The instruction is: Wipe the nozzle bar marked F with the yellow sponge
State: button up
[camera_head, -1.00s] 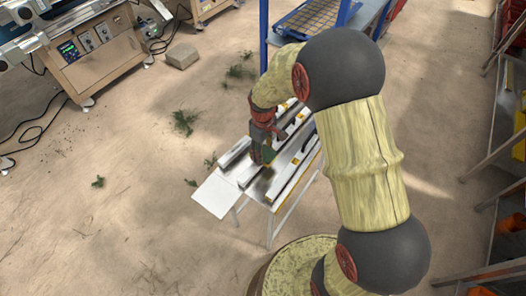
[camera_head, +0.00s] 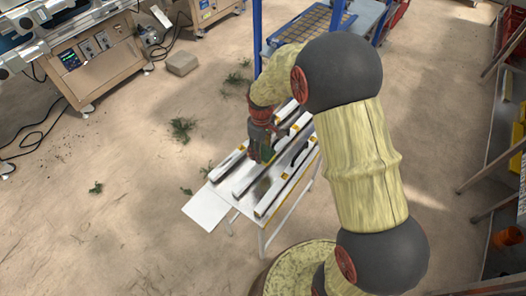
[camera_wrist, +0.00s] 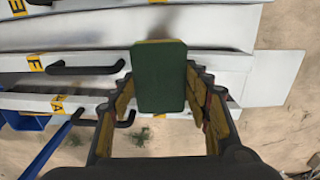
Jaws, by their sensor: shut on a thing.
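My gripper (camera_wrist: 159,90) is shut on the sponge (camera_wrist: 160,78), which shows a dark green face and a thin yellow edge at its top. In the head view my gripper (camera_head: 263,154) is low over the bench of bars, with the sponge a small green patch at its tip. In the wrist view the bar whose yellow label seems to read F (camera_wrist: 35,63) runs across behind the sponge, which hides its middle. Dark grey smears show beside the sponge. I cannot tell whether the sponge touches the bar.
A bar labelled A (camera_wrist: 58,104) lies nearer the lower edge of the wrist view, and another labelled bar (camera_wrist: 18,6) at the top. Black handles stick out from the bars. A white panel (camera_head: 206,208) extends at the bench's left end. Open floor lies left of the bench.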

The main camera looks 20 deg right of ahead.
jog(key=shift+r+p, duration=1.05)
jog(key=shift+r, duration=0.8)
